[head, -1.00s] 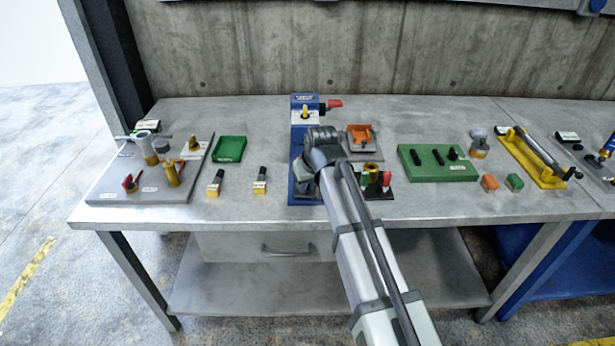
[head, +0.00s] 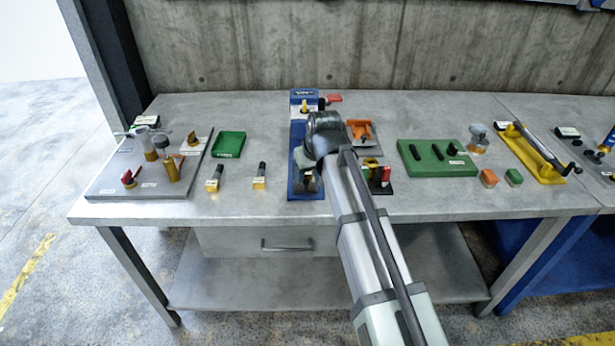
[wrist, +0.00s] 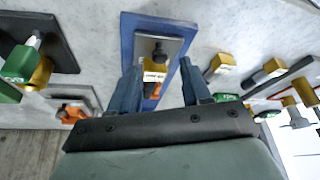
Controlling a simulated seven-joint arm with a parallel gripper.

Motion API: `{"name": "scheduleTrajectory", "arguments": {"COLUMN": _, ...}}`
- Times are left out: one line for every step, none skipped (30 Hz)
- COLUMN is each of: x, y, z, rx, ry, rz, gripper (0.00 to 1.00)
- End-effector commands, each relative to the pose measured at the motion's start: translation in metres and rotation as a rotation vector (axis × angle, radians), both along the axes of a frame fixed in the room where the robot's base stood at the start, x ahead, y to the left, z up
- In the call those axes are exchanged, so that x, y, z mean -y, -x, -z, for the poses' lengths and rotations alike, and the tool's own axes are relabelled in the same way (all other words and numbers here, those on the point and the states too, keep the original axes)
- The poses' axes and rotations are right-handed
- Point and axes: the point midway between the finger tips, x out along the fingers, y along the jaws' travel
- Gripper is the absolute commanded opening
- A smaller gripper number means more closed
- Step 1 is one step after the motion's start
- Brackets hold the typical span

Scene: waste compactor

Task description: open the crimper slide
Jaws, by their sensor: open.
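The crimper stands on a long blue base plate (head: 297,135) in the middle of the bench, with a blue block (head: 304,97) and a red-ended part (head: 334,98) at its far end. In the wrist view the blue plate (wrist: 128,42) carries a grey plate (wrist: 173,48), a yellow labelled block (wrist: 154,66) with a black knob (wrist: 158,47), and an orange part (wrist: 153,88). Contact cannot be told. My arm hides part of the fixture.
Right of the plate are an orange fixture (head: 361,133) and a black-based stand (head: 380,187). A green block (head: 437,160) lies further right. The bench front is mostly clear.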

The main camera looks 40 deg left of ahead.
Motion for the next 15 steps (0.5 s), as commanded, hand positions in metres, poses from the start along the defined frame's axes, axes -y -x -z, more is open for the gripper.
{"name": "scheduleTrajectory", "arguments": {"x": 0.004, "y": 0.001, "z": -0.01, "rx": 0.002, "ry": -0.003, "rz": 0.0, "gripper": 0.48}}
{"name": "scheduleTrajectory", "arguments": {"x": 0.006, "y": 0.002, "z": -0.015, "rx": 0.002, "ry": -0.003, "rz": 0.0, "gripper": 0.48}}
{"name": "scheduleTrajectory", "arguments": {"x": 0.008, "y": 0.003, "z": -0.021, "rx": 0.001, "ry": -0.002, "rz": 0.0, "gripper": 0.48}}
{"name": "scheduleTrajectory", "arguments": {"x": 0.01, "y": 0.004, "z": -0.025, "rx": 0.001, "ry": -0.003, "rz": 0.0, "gripper": 0.48}}
{"name": "scheduleTrajectory", "arguments": {"x": 0.011, "y": 0.005, "z": -0.031, "rx": 0.002, "ry": -0.003, "rz": 0.0, "gripper": 0.48}}
{"name": "scheduleTrajectory", "arguments": {"x": 0.014, "y": 0.006, "z": -0.037, "rx": 0.001, "ry": -0.003, "rz": 0.0, "gripper": 0.48}}
{"name": "scheduleTrajectory", "arguments": {"x": 0.016, "y": 0.006, "z": -0.041, "rx": 0.001, "ry": -0.002, "rz": 0.0, "gripper": 0.48}}
{"name": "scheduleTrajectory", "arguments": {"x": 0.018, "y": 0.007, "z": -0.046, "rx": 0.001, "ry": -0.002, "rz": 0.0, "gripper": 0.48}}
{"name": "scheduleTrajectory", "arguments": {"x": 0.02, "y": 0.008, "z": -0.052, "rx": 0.002, "ry": -0.003, "rz": 0.0, "gripper": 0.48}}
{"name": "scheduleTrajectory", "arguments": {"x": 0.021, "y": 0.009, "z": -0.057, "rx": 0.002, "ry": -0.002, "rz": 0.0, "gripper": 0.48}}
{"name": "scheduleTrajectory", "arguments": {"x": 0.023, "y": 0.009, "z": -0.061, "rx": 0.001, "ry": -0.002, "rz": 0.0, "gripper": 0.48}}
{"name": "scheduleTrajectory", "arguments": {"x": 0.025, "y": 0.01, "z": -0.066, "rx": 0.001, "ry": -0.002, "rz": 0.0, "gripper": 0.48}}
{"name": "scheduleTrajectory", "arguments": {"x": 0.026, "y": 0.011, "z": -0.07, "rx": 0.001, "ry": -0.003, "rz": 0.0, "gripper": 0.48}}
{"name": "scheduleTrajectory", "arguments": {"x": 0.028, "y": 0.011, "z": -0.074, "rx": 0.001, "ry": -0.003, "rz": 0.0, "gripper": 0.48}}
{"name": "scheduleTrajectory", "arguments": {"x": 0.03, "y": 0.012, "z": -0.078, "rx": 0.001, "ry": -0.002, "rz": 0.0, "gripper": 0.48}}
